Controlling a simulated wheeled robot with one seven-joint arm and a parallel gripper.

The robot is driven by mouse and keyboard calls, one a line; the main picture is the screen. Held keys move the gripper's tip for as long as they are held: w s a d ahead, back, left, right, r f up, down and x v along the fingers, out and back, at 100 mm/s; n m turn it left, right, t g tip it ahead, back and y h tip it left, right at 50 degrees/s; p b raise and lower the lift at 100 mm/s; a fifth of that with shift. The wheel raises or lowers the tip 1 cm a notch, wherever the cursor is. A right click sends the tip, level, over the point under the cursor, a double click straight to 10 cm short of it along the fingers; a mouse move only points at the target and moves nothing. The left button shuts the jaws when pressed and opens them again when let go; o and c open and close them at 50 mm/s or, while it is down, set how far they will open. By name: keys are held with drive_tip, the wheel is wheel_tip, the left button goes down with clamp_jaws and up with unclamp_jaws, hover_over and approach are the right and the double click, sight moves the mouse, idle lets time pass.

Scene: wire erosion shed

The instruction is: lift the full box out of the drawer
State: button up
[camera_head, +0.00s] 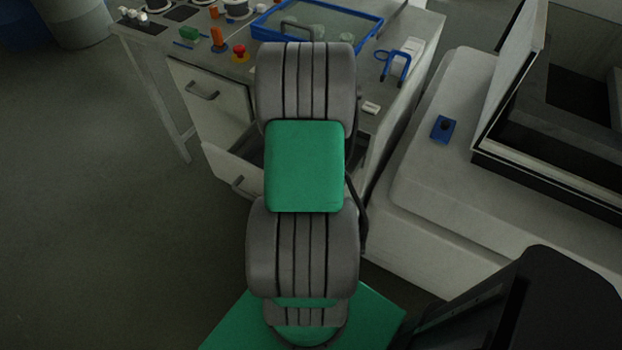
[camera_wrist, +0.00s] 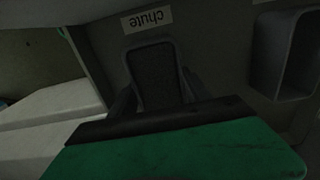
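In the wrist view a grey box (camera_wrist: 154,75) with rounded corners is filled to near its rim with something dark. My gripper (camera_wrist: 160,100) has its dark fingers spread, one on each side of the box; whether they touch it cannot be told. The gripper's green body hides the near part of the box. In the head view the lower drawer (camera_head: 225,165) of the bench stands open, and my arm covers much of it. The box and my gripper are hidden there.
A label reading "chute" (camera_wrist: 147,19), upside down, lies beyond the box. A second grey box (camera_wrist: 287,55), seemingly empty, is at right. The upper drawer (camera_head: 212,104) is closed. The bench top carries a blue-rimmed tray (camera_head: 262,32). A pale machine (camera_head: 450,170) stands right of the bench.

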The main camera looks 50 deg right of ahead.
clamp_jaws()
idle(0.3)
